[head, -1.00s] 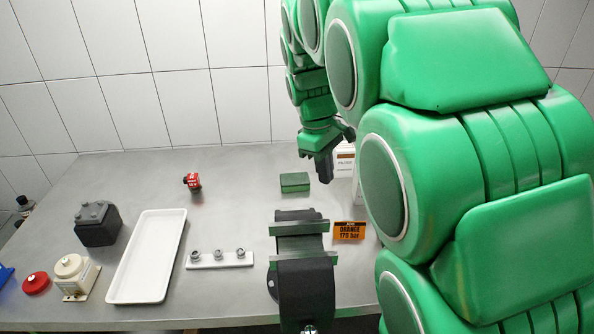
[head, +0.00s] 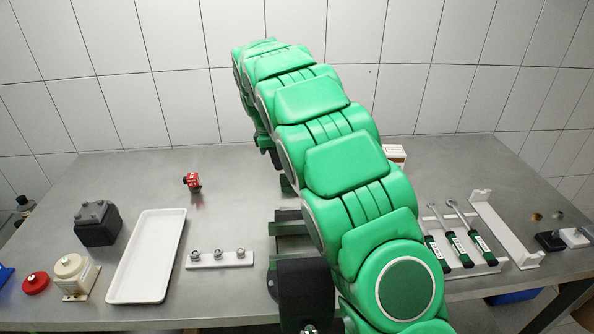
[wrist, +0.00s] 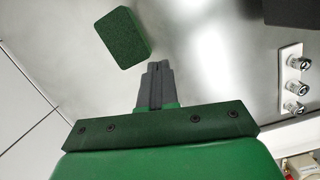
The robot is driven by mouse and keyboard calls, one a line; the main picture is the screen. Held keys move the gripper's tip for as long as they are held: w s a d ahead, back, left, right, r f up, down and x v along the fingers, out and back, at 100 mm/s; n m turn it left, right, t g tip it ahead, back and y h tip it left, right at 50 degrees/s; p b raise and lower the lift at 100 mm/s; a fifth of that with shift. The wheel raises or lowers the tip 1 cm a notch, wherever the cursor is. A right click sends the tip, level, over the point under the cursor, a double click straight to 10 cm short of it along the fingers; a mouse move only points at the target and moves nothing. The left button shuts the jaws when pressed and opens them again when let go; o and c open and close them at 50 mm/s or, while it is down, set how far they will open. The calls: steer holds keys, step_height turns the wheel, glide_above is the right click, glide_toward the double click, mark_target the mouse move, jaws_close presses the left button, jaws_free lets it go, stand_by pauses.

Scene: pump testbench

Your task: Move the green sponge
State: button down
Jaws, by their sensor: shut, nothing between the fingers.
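The green sponge (wrist: 123,37) is a small dark green block lying on the grey table, just beyond and left of my gripper's fingertips in the wrist view. In the head view only a sliver of the sponge (head: 286,185) shows beside my arm. My gripper (wrist: 155,68) is shut and empty, its grey fingers together and apart from the sponge in the picture. In the head view my gripper (head: 275,159) is mostly hidden behind my green arm.
A vise (head: 305,282) stands at the table's front, partly behind my arm. A white tray (head: 146,258), a white strip with three fittings (head: 220,259) and a red part (head: 192,181) lie left. The table behind the strip is clear.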

mark_target(286, 186)
steer(key=w+a+f+n, duration=0.1)
steer(key=a+f, duration=0.1)
steer(key=w+a+f+n, duration=0.1)
steer(key=w+a+f, duration=0.3)
steer(key=f, duration=0.1)
steer(key=shift+w+n, duration=0.25)
steer(key=shift+n, duration=0.15)
steer(key=d, duration=1.2)
steer(key=shift+f, duration=0.85)
steer(key=shift+s+f, duration=0.1)
